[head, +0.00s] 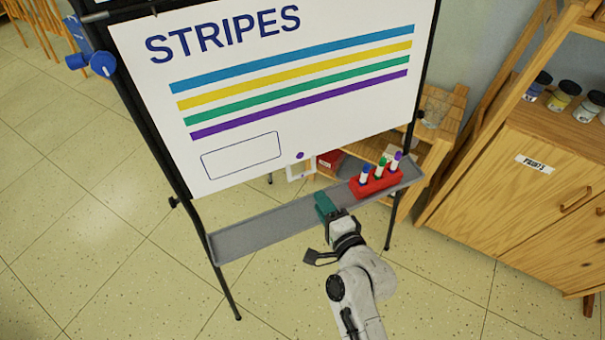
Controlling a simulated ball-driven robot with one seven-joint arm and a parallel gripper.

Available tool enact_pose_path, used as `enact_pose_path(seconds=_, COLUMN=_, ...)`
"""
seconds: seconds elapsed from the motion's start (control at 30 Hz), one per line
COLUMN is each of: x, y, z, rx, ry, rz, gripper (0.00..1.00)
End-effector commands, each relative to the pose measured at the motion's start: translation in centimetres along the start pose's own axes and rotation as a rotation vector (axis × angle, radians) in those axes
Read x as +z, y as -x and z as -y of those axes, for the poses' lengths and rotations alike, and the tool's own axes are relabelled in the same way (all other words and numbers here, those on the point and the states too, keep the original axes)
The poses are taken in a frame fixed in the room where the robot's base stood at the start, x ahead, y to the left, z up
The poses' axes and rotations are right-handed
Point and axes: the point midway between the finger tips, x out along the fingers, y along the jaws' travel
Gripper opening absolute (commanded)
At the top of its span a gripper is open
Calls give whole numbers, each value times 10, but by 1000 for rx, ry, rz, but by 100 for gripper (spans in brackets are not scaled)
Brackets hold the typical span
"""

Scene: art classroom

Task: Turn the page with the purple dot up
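The white page (250,125) hangs on an easel, headed STRIPES, with blue, yellow, green and purple stripes and an empty outlined box. A purple dot (300,155) sits near its bottom edge, right of the box. My gripper (323,203), with teal fingers, is over the grey easel tray, below the dot and apart from the page. The fingers overlap from this angle, so whether they are open or shut is unclear. No held thing is visible.
The grey tray (255,238) is bare on its left. A red holder (376,184) with several markers stands at its right end. A blue knob (103,64) is on the easel's left side. A wooden cabinet (510,200) with paint jars stands at right; open floor lies left.

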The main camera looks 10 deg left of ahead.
Motion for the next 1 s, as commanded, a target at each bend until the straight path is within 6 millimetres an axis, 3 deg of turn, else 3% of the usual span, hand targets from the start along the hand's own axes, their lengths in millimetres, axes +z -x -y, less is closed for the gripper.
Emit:
enact_pose_path(seconds=0.3, x=1, y=-70, z=0, rx=0, ry=6, rz=3, gripper=34)
enact_pose_path(seconds=0.5, x=1, y=-104, z=-1, rx=1, ry=6, rz=2, gripper=34)
enact_pose_path(seconds=0.7, x=0, y=-119, z=0, rx=1, ry=6, rz=1, gripper=34)
enact_pose_path(seconds=1.0, x=0, y=-121, z=0, rx=1, ry=5, rz=1, gripper=34)
